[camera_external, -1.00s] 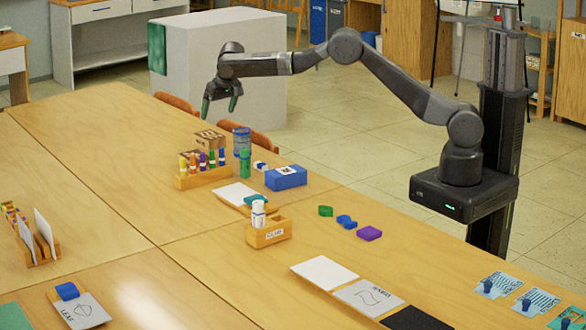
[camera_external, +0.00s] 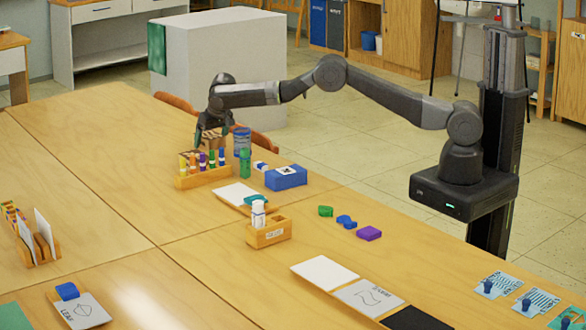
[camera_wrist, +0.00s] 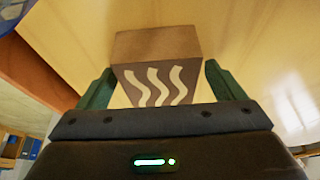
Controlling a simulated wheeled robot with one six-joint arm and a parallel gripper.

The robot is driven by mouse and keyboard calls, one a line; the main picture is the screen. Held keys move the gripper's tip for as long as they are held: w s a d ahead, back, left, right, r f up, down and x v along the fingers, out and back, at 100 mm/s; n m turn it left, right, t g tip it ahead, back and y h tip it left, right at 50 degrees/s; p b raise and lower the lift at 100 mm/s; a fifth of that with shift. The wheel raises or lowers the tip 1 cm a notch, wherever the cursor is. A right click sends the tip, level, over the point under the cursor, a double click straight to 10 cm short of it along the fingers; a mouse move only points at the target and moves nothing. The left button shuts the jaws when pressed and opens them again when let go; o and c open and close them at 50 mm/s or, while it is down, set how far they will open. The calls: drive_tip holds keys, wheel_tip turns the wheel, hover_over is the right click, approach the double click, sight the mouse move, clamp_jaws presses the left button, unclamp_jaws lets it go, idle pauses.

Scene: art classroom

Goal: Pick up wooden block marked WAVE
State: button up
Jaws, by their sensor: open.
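The wooden block marked WAVE (camera_wrist: 157,45) shows in the wrist view with three white wavy lines on its dark face. In the external view the block (camera_external: 211,140) stands behind the marker rack and is partly hidden by the rack and my gripper. My gripper (camera_external: 212,138) is low over it. In the wrist view my gripper (camera_wrist: 157,88) is open, with one green finger on each side of the block. A small gap shows beside each finger, so the jaws are not closed on it.
A wooden rack of colored markers (camera_external: 207,178) stands right in front of the block. A blue mesh cup (camera_external: 242,140) and a green bottle (camera_external: 245,163) stand close to its right. A blue box (camera_external: 286,178) lies farther right. The table left of the rack is clear.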

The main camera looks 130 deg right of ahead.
drive_tip(key=c, duration=1.2)
